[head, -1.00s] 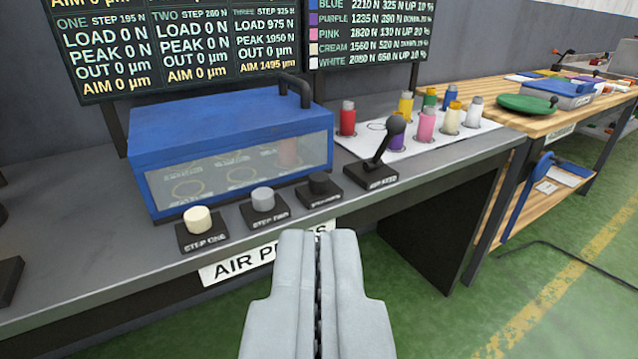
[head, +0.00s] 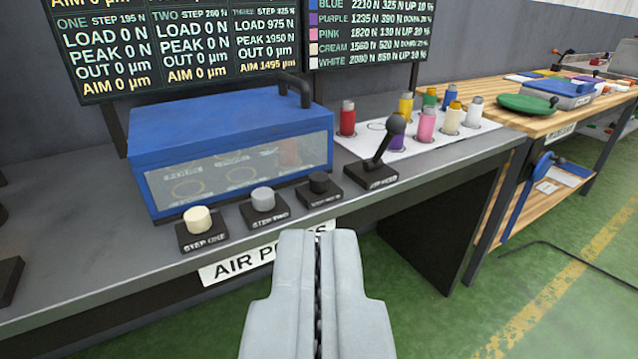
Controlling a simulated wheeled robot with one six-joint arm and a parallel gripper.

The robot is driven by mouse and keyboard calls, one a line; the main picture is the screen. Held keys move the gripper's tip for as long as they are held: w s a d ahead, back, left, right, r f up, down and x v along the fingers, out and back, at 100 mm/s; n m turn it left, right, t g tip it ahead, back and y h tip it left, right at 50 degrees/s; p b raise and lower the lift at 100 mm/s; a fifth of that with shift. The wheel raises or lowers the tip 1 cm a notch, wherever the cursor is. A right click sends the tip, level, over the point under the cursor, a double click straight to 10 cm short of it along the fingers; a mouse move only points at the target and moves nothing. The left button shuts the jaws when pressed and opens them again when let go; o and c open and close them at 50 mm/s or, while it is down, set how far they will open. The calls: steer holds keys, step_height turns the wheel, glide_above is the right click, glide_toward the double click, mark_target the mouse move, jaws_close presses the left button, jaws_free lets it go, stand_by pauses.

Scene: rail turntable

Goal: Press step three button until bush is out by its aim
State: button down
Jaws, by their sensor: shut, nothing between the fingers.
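The step three button (head: 319,183) is a dark knob on a black base at the bench's front edge, right of the grey step two button (head: 263,199) and the cream step one button (head: 198,219). My gripper (head: 318,234) is shut and empty, in front of and below the step three button, apart from it. Behind the buttons is the blue press (head: 225,125) with a clear front. A reddish shape, perhaps the bush, shows faintly inside at the right (head: 289,153). The board (head: 180,50) reads for three: load 975 N, peak 1950 N, out 0 µm, aim 1495 µm.
A black lever (head: 385,150) stands right of the buttons. Several coloured bushes stand on a white sheet (head: 361,143) behind it. A second board (head: 370,35) hangs above. A wooden bench (head: 480,97) stands to the right. Green floor is open at the lower right.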

steer(key=m+g+y, duration=0.1)
steer(key=m+g, duration=0.7)
glide_above(319, 179)
step_height(319, 179, down, 9)
steer(key=shift+f, duration=4.35)
steer(key=shift+f, duration=0.4)
